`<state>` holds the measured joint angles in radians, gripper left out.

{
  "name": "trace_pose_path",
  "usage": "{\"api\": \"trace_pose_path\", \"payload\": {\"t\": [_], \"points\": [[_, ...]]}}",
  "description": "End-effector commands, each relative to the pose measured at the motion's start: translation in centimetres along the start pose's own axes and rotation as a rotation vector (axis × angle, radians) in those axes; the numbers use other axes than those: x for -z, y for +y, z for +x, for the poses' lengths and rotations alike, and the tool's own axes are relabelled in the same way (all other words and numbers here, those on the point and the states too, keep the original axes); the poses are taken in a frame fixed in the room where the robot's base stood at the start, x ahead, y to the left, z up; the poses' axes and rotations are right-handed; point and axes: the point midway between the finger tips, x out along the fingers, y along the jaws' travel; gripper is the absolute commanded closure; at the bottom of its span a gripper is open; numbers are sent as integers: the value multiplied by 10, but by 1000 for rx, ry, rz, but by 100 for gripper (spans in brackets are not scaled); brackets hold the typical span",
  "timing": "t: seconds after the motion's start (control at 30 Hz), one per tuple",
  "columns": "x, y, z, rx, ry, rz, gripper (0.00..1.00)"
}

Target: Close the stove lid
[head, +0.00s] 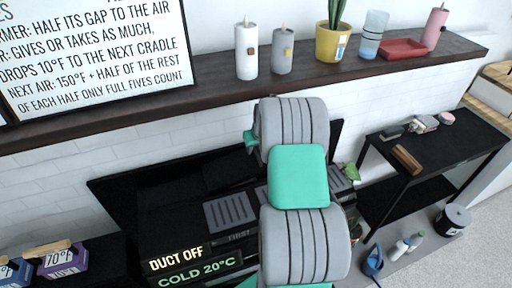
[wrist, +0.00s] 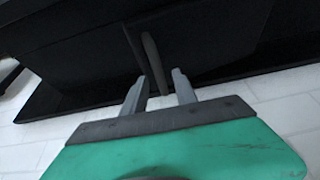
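The stove lid (head: 122,198) is a wide black panel standing raised at the back of the stove in the head view. My arm covers its middle and right part. In the wrist view a dark panel, which looks like the lid (wrist: 215,45), fills the upper part. A slim grey bar (wrist: 151,60), like a handle, stands out from it. My gripper (wrist: 160,84) is open, with one finger on each side of the bar and visible gaps. I cannot tell whether either finger touches it. My gripper is hidden behind my arm in the head view.
Dark grates (head: 230,211) and lit signs (head: 180,258) show on the stove. A dark shelf (head: 220,100) above holds candles (head: 246,50), a yellow pot (head: 333,42) and a red tray (head: 403,49). A black side table (head: 440,150) stands right, with small objects on it.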

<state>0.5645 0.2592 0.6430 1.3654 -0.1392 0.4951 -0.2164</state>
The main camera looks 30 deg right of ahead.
Motion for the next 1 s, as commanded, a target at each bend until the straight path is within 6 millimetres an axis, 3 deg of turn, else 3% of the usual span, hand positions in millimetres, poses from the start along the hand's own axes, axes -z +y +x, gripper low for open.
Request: {"api": "trace_pose_path", "payload": {"t": [0.07, 0.47, 1.0], "points": [[0, 0, 0, 0, 0, 0, 67], [0, 0, 0, 1, -1, -1, 100], [0, 0, 0, 1, -1, -1, 100]]}}
